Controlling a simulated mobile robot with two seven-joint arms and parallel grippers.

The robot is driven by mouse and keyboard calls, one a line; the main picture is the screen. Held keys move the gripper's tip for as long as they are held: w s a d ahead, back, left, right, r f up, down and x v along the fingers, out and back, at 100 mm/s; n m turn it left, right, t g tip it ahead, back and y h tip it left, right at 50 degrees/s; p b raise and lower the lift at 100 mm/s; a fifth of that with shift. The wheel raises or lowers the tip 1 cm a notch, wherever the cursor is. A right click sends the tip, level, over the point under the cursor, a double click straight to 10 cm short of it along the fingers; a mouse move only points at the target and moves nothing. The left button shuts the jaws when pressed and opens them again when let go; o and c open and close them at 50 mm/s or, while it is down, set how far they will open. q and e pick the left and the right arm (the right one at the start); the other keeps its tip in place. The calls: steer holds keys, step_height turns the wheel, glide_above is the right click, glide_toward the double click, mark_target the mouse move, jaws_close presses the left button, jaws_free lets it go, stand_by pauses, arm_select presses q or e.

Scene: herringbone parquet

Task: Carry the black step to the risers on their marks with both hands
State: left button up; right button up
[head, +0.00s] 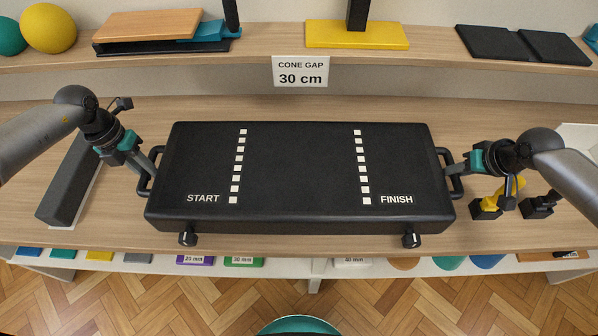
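The black step (300,180) is in the middle of the head view, level, with START and FINISH lettering and two rows of white squares on top. It has a handle at each end and small feet at the front. My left gripper (147,170) is at the left handle and appears shut on it. My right gripper (457,170) is at the right handle and appears shut on it. A long dark grey block (72,185), likely a riser, lies on a pale mark at the left. I cannot tell whether the feet touch the bench.
The wooden bench (350,108) has bare room behind the step. Yellow and black items (488,205) stand under my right arm, with another black item (537,206) beside them. A shelf (270,50) with a CONE GAP 30 cm sign (301,72) runs along the back.

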arm_select(q)
jaws_close()
arm_select(e)
jaws_close()
arm_select(q)
steer(key=shift+r, duration=0.1)
stand_by(0.5)
steer(key=shift+w+r, duration=0.1)
steer(key=shift+w, duration=0.1)
arm_select(e)
steer(key=shift+w+r, duration=0.15)
steer(key=shift+r, duration=0.05)
arm_select(q)
steer(key=shift+r, duration=0.1)
